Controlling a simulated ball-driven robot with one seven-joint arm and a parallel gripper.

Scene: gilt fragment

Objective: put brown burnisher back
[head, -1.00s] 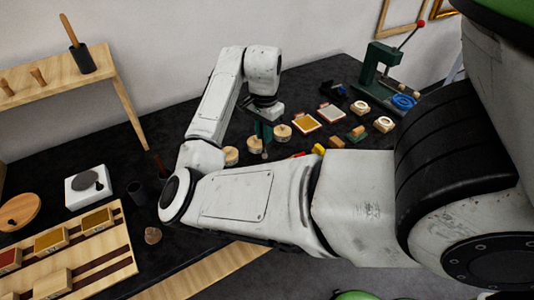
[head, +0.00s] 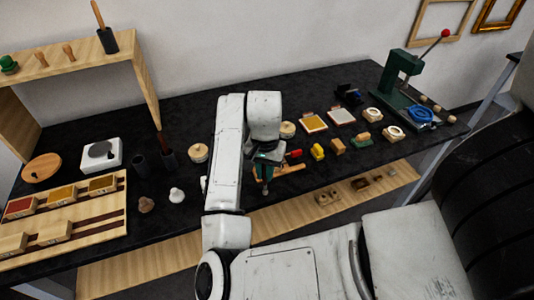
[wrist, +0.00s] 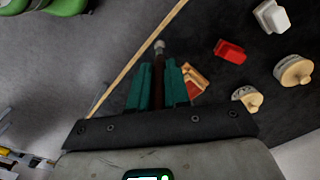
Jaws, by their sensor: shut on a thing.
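My gripper (head: 264,170) has green fingers and hangs near the front edge of the black table, left of the coloured blocks. In the wrist view my gripper (wrist: 159,88) is shut on a dark brown burnisher (wrist: 158,72) with a pale rounded tip (wrist: 160,46) past the fingertips. In the head view the burnisher is mostly hidden by the fingers. Two dark cups stand on the table: the left cup (head: 140,166) looks empty, and the right cup (head: 170,160) has a dark reddish-brown handle (head: 161,138) rising from it.
Pale round pots (head: 198,153), a white knob-shaped piece (head: 177,195) and a brown one (head: 146,204) stand near the cups. A wooden rack (head: 110,228) lies at left. A red block (head: 293,154) and yellow block (head: 317,152) are right of my gripper. A green press (head: 402,75) stands far right.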

